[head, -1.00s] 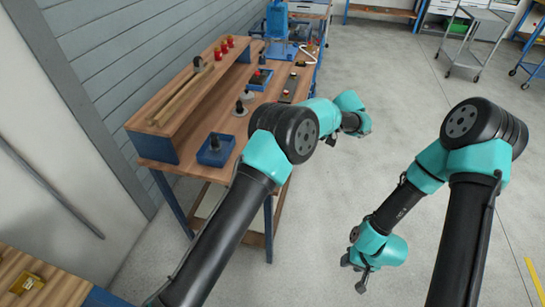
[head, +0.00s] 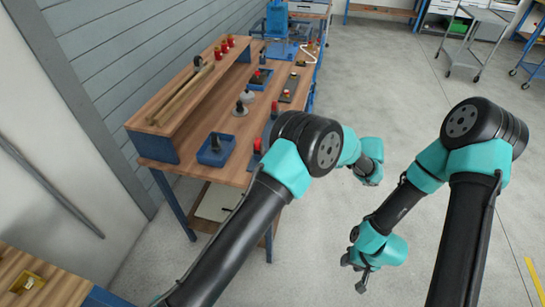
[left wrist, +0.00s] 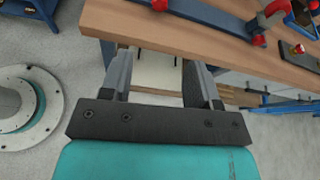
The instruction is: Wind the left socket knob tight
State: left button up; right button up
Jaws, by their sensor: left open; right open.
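Several small fittings with knobs stand on the wooden workbench (head: 225,178); I cannot tell which one is the left socket knob. A blue tray with a black knob (head: 215,142) is at the near end, and a red piece (head: 258,146) stands to its right. In the left wrist view a blue bar (left wrist: 205,15) with red parts (left wrist: 258,40) lies on the bench top. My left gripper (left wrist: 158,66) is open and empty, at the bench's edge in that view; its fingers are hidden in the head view. My right gripper (head: 357,276) is open and empty over the floor.
A raised wooden shelf (head: 172,112) with rods and red pieces runs along the wall side. A black knob on a grey disc (head: 240,108) and dark plates (head: 290,88) stand along the bench.

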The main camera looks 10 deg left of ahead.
pick_arm(q)
jog(key=x, duration=1.7)
jog(key=shift+w+a+f, duration=0.1)
jog(key=shift+w+f, duration=0.05)
jog(key=shift+f, duration=0.05)
jog(key=shift+c, duration=0.5)
jog(key=c, duration=0.8)
jog(key=shift+w+m+g, duration=0.1)
jog(key=shift+m+g, duration=0.9)
jog(key=shift+m, duration=0.4)
